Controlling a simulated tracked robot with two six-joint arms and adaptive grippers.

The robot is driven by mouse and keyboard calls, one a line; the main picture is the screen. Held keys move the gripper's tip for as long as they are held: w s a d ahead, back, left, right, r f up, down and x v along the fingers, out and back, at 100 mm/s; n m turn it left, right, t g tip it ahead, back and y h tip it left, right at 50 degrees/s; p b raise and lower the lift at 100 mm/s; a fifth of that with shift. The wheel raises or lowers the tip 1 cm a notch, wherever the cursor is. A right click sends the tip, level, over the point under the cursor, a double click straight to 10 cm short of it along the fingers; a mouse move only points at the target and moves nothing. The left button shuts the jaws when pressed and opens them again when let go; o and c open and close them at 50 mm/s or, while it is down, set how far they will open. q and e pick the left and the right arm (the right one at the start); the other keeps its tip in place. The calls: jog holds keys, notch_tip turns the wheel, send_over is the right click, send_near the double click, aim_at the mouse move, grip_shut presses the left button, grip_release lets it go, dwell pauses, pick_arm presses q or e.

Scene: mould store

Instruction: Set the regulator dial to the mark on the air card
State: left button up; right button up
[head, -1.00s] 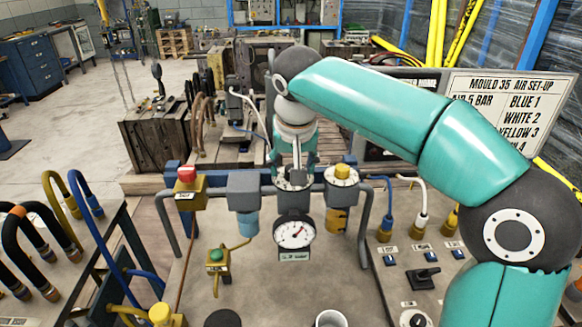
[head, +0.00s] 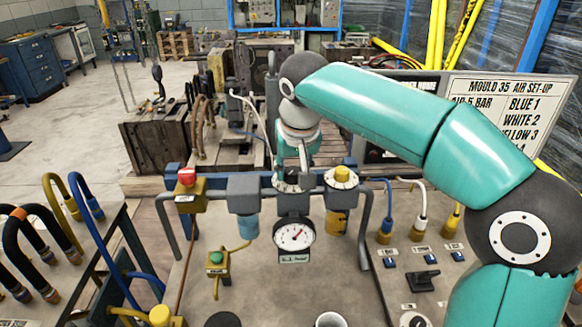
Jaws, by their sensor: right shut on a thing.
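My right gripper (head: 293,182) comes down from above onto the top of the regulator, behind the gauge, and is shut on the regulator dial, which its fingers mostly hide. The grey regulator body (head: 294,204) hangs on the pipe rail. The round white gauge (head: 294,235) below it has a red needle pointing to the upper right; its numbers are too small to read. The air card (head: 510,112) at the right reads "MOULD 35 AIR SET-UP", with "AIR 5 BAR" partly covered by my right arm, and a list of colours and numbers. My left gripper is not in view.
A red-topped yellow box (head: 187,188), a grey filter with a blue bowl (head: 244,200) and a yellow-knobbed unit (head: 341,183) share the rail. Blue, white and yellow hoses (head: 421,215) stand at the right. Black and blue hoses (head: 35,235) stand at the left.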

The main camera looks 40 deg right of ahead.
jog(key=shift+a, duration=0.1)
jog(key=o, duration=1.1)
jog(key=shift+o, duration=0.2)
jog(key=v, duration=1.2)
